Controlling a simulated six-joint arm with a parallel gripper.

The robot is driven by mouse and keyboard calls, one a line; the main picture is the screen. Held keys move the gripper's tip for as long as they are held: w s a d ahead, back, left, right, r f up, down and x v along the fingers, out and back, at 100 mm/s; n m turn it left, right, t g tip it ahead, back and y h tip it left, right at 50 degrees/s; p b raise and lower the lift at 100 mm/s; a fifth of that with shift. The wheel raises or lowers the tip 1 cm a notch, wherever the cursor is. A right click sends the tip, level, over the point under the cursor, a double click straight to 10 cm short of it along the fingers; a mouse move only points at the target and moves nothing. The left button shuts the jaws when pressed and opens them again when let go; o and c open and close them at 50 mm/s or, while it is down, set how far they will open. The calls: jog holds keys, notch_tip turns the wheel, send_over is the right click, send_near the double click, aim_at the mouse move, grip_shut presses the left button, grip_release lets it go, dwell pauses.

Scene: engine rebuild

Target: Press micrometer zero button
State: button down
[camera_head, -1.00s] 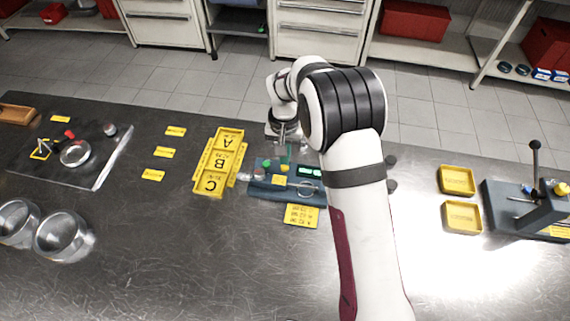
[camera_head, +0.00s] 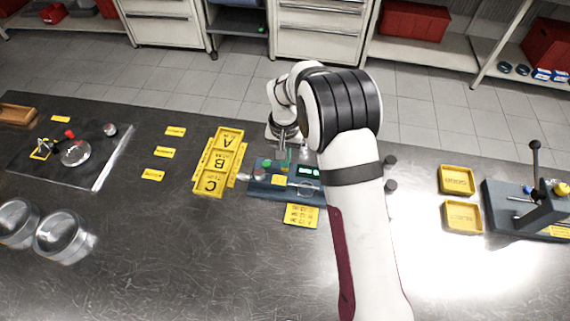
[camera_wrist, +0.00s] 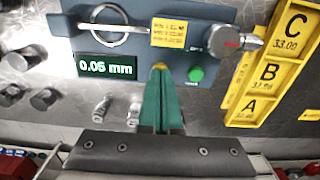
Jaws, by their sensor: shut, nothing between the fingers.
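The micrometer station (camera_head: 257,187) is a blue-grey base on the bench, partly behind my arm in the head view. In the wrist view its display (camera_wrist: 107,68) reads 0.05 mm in green. My gripper (camera_wrist: 160,68) has green fingers shut together and empty, with yellow tips. The tips appear left of the green button, between it and the display, apart from the button. Their height above the base is unclear.
A yellow A/B/C tray (camera_head: 208,187) stands left of the station. A ring (camera_wrist: 86,38) lies on the base near a yellow label (camera_wrist: 168,33). A yellow card (camera_head: 301,216) lies in front. Several dark cylinders (camera_wrist: 43,99) stand beside the station.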

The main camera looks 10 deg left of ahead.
jog(key=shift+f, duration=0.8)
jog(key=shift+r, duration=3.1)
jog(key=s+d+r+m, duration=0.3)
jog(key=s+d+r, duration=0.9)
jog(key=s+r, duration=0.1)
jog(key=s+d+m+y, duration=0.1)
jog(key=s+d+m, duration=0.1)
jog(key=s, duration=1.4)
jog(key=shift+s+d+r+m+y, duration=0.3)
jog(key=shift+s+d+y, duration=0.1)
jog(key=shift+d, duration=0.4)
